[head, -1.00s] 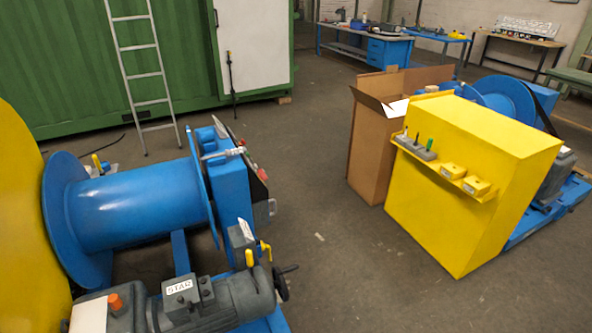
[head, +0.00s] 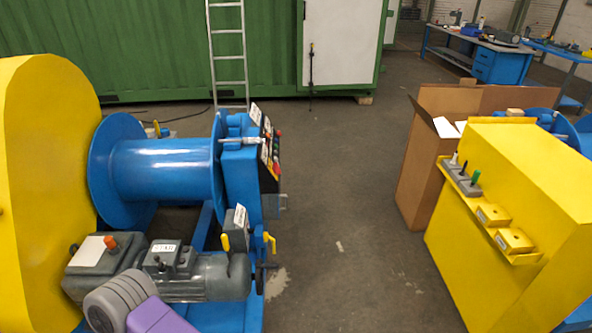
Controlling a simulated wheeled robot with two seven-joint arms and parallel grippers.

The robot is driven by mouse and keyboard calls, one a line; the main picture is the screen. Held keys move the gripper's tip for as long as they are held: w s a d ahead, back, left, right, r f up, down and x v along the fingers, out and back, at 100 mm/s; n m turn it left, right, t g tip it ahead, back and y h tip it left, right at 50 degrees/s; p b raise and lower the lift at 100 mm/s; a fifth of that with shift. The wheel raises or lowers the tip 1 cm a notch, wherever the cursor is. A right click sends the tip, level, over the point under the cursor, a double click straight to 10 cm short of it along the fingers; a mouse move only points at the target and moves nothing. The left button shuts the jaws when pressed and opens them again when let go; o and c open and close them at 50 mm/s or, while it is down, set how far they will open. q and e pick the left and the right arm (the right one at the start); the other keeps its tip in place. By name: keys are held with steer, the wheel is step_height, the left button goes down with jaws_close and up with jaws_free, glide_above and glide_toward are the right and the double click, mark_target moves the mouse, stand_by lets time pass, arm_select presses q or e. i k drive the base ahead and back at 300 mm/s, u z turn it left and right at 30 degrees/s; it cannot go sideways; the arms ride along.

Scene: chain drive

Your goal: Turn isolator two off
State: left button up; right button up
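No part in view is readably marked as isolator two, so I cannot tell which it is. A control panel (head: 268,155) with red buttons and small white labels is on the side of the blue winch (head: 165,170). Two yellow handles stand low by the winch, one at a grey box (head: 236,225) with a white label and one yellow handle (head: 269,241) to its right. Neither of my grippers shows.
A yellow cabinet (head: 505,190) at right carries grey blocks (head: 464,178) with small levers and two yellow boxes (head: 514,240) on a ledge. A cardboard box (head: 420,175) stands beside it. The floor (head: 345,200) between winch and cabinet is clear. A ladder (head: 227,50) leans behind.

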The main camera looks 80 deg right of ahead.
mark_target(276, 169)
steer(key=z, duration=3.6)
steer(key=i, duration=2.85)
steer(key=u, duration=3.15)
